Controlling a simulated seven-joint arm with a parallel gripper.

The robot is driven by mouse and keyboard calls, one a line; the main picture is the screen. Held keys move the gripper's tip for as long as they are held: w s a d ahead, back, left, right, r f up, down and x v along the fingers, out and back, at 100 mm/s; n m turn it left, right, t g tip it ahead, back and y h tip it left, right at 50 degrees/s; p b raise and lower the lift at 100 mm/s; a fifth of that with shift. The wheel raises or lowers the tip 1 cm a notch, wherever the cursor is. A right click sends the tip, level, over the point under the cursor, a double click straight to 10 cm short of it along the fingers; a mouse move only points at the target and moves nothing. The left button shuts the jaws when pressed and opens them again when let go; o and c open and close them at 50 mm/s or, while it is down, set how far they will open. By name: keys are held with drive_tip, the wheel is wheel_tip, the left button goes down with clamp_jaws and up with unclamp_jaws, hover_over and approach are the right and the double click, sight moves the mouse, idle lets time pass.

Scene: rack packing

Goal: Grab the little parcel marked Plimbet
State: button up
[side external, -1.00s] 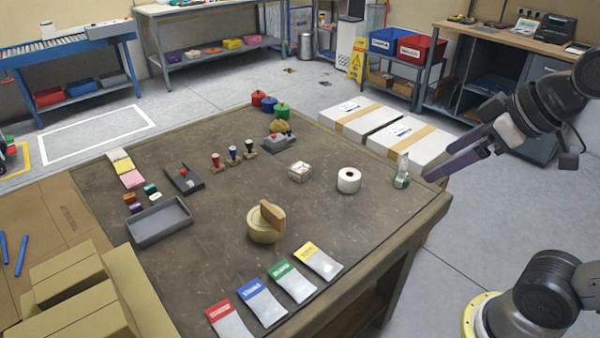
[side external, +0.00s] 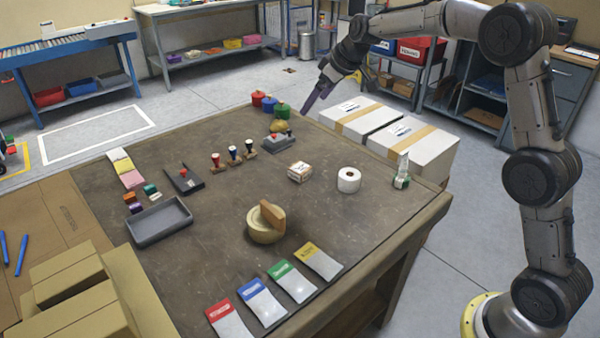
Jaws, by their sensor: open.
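A small white and brown parcel (side external: 299,172) sits on the dark work table (side external: 320,220), right of the table's middle. Its marking is too small to read, so I cannot tell whether it says Plimbet. My gripper (side external: 307,108) has purple fingers and hangs in the air near the table's far edge, beyond the parcel and apart from it. It is open with nothing seen between its fingers.
A grey device (side external: 279,140) stands behind. Bare table surrounds the parcel.

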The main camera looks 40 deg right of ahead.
drive_tip(key=w+d+f+g, duration=0.1)
drive_tip(key=w+d+f, duration=0.2)
drive_tip(key=f, duration=0.5)
drive_tip(key=m+g, duration=0.1)
approach(303, 169)
drive_tip(key=x, duration=0.4)
drive_tip(key=shift+s+d+f, duration=0.1)
drive_tip(key=shift+s+d, duration=0.1)
drive_tip(key=shift+d, duration=0.1)
drive_tip(key=shift+w+x, duration=0.1)
drive_tip(key=shift+x, duration=1.45)
drive_tip(key=shift+w+x, duration=0.15)
drive_tip(key=shift+x, duration=1.35)
drive_tip(key=shift+a, duration=0.2)
drive_tip(key=c, duration=1.4)
